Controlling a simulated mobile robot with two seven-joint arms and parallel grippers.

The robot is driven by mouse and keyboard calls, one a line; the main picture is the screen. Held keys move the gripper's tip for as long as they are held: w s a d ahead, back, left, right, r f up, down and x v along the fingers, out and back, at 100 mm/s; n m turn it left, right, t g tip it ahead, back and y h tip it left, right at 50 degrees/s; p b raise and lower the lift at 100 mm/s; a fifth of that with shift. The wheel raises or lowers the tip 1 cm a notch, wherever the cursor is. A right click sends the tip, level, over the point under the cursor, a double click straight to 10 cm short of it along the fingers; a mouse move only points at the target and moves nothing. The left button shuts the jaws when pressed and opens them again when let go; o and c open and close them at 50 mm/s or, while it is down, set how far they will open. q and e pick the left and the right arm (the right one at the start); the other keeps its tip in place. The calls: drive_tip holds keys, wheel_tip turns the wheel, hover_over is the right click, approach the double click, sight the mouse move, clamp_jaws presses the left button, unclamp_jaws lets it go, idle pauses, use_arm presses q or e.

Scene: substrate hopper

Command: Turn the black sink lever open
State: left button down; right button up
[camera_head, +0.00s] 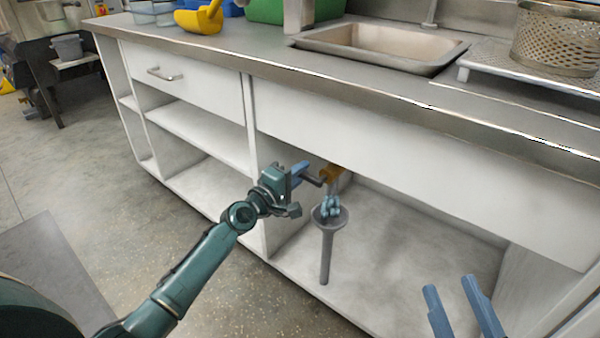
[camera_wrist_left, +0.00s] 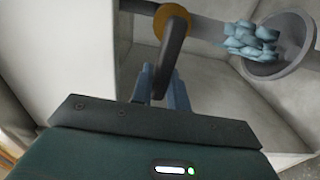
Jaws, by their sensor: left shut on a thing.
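The black lever (camera_head: 313,181) sits under the counter on a brass-coloured valve (camera_head: 332,174). In the left wrist view the dark lever (camera_wrist_left: 174,52) runs down from the valve's ring (camera_wrist_left: 163,22) to between my fingers. My left gripper (camera_head: 301,170) is shut on the lever's end; its blue fingers (camera_wrist_left: 163,88) stand on either side of it. Light blue chunks (camera_head: 330,204) show below the valve at the mouth of a grey funnel (camera_head: 327,240); they also show in the left wrist view (camera_wrist_left: 250,40). My right gripper (camera_head: 460,306) is open and empty at lower right.
A white cabinet (camera_head: 195,127) with a drawer and shelves stands left of the open bay. The counter (camera_head: 240,48) above carries a sink (camera_head: 380,45), a perforated metal basket (camera_head: 556,40) and a yellow scoop (camera_head: 200,18). The bay floor right of the funnel is clear.

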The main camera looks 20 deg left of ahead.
use_arm(q)
drive_tip(key=shift+f+n, duration=0.2)
drive_tip(key=shift+n, duration=0.1)
use_arm(e)
drive_tip(key=shift+w+d, duration=0.1)
drive_tip(key=shift+w, duration=0.05)
use_arm(q)
drive_tip(key=c, duration=1.4)
unclamp_jaws()
drive_tip(key=shift+o, duration=0.2)
